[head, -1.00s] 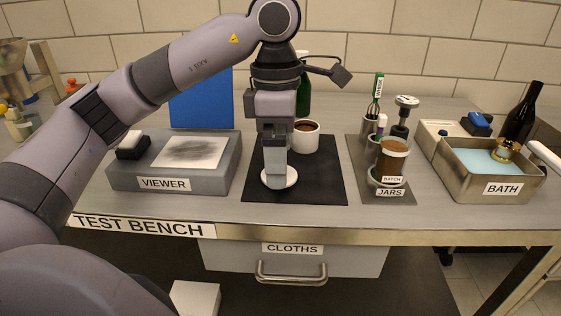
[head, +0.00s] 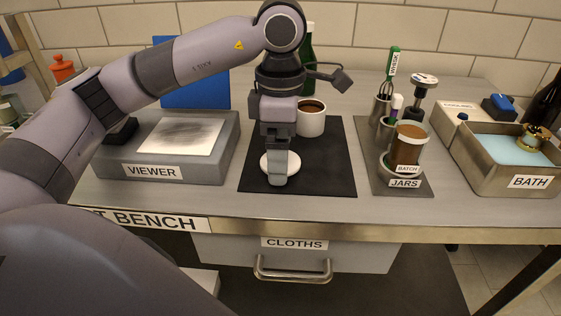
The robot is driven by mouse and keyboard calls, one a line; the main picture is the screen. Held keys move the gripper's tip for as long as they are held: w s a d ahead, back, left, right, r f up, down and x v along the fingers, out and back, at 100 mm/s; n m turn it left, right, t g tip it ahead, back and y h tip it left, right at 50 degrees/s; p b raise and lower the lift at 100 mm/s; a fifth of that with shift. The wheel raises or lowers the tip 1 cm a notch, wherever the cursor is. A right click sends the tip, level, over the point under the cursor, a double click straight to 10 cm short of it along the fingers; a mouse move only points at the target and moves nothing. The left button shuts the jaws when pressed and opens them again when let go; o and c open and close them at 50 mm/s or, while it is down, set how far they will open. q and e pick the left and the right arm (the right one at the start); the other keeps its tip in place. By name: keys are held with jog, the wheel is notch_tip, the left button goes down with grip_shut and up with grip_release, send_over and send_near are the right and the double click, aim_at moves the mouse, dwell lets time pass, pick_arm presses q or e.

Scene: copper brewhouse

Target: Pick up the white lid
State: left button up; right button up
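The white lid (head: 267,161) is a small round disc lying on the black mat (head: 325,175) on the test bench. My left gripper (head: 278,180) points down over the lid from above. My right gripper is not in view.
A white mug (head: 311,122) with brown contents stands on the mat behind the lid, near a green bottle (head: 306,60). The viewer (head: 170,165) is left. The jars rack (head: 405,187) and bath (head: 500,187) are right.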

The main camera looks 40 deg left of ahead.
pick_arm(q)
jog(key=shift+f, duration=0.15)
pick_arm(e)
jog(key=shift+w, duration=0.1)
pick_arm(q)
jog(key=c, duration=1.3)
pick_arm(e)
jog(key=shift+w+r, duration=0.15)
pick_arm(q)
jog(key=shift+c, duration=0.2)
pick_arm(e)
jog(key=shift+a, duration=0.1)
